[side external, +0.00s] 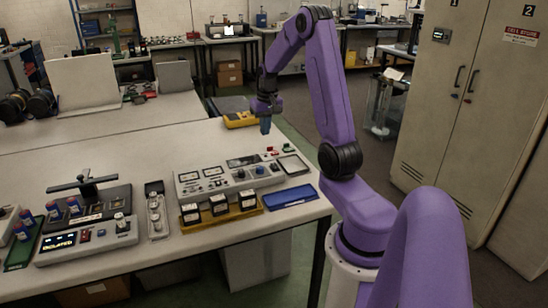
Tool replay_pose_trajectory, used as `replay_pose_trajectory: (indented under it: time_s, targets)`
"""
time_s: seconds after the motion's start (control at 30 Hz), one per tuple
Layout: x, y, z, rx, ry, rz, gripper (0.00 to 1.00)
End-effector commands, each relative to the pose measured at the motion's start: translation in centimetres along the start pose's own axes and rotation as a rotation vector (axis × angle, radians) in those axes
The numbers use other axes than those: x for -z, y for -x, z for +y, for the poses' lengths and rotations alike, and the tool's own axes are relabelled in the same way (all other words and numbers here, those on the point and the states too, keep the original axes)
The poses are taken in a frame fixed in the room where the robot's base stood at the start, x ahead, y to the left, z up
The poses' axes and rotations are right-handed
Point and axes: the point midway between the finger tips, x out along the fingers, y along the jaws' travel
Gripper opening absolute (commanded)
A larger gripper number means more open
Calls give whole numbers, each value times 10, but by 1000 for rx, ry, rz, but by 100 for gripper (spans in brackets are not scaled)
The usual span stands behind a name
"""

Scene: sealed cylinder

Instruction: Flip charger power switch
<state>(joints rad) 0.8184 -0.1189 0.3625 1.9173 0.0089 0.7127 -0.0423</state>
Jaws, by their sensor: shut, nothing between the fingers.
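A grey bench unit (232,180) with several dial windows, knobs and small switches sits in the middle of the table. I cannot tell for sure whether it is the charger, and its power switch is too small to make out.
Three black-and-white blocks (220,203) stand in a yellow tray in front of the bench unit. A blue tray (291,196) lies to their right, a narrow metal tray (157,211) to their left.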

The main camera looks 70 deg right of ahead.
Motion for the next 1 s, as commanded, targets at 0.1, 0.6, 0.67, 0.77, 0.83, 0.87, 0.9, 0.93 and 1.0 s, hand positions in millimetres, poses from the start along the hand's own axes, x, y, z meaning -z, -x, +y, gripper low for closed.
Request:
replay_pose_trajectory:
  time_s: [0.1,0.6,0.67,0.77,0.83,0.87,0.9,0.93,1.0]
  targets:
    - [5,-5,28,-11,-71,3,0]
    - [7,-8,48,-19,-121,8,0]
    - [7,-9,48,-19,-121,7,0]
    - [7,-14,48,-19,-121,7,0]
    - [6,-21,49,-19,-121,4,0]
    - [6,-25,49,-19,-121,4,0]
    - [6,-31,49,-19,-122,3,0]
    - [6,-36,49,-19,-122,2,0]
    - [6,-49,49,-19,-121,2,0]
